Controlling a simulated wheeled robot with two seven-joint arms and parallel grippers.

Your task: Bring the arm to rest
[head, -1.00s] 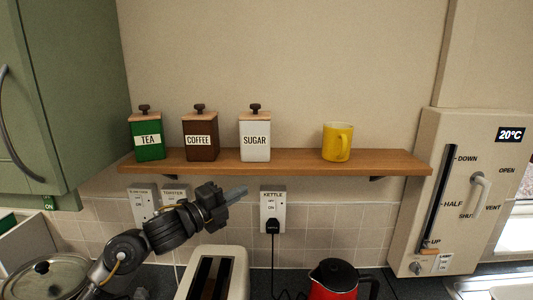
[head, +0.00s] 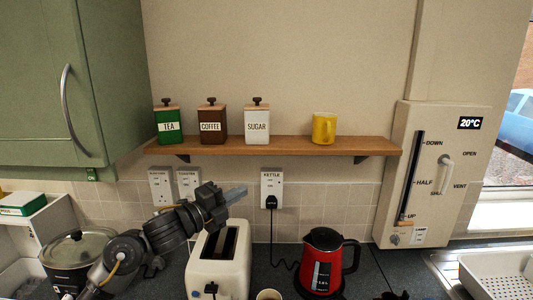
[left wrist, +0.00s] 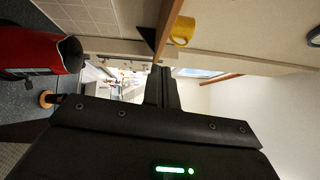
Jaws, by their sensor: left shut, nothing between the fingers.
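My left arm comes in from the lower left of the head view. Its gripper (head: 236,194) is shut and empty, its fingers pointing right. It is in front of the tiled wall, above the cream toaster (head: 217,262) and left of the kettle socket (head: 271,188). In the left wrist view the shut fingers (left wrist: 160,88) show at the centre, with nothing between them. My right gripper is not in view.
A wooden shelf (head: 290,146) holds tea, coffee and sugar tins and a yellow mug (head: 324,128). A red kettle (head: 326,262) stands right of the toaster. A slow cooker (head: 78,255) is at the left. A green cupboard (head: 60,80) hangs upper left.

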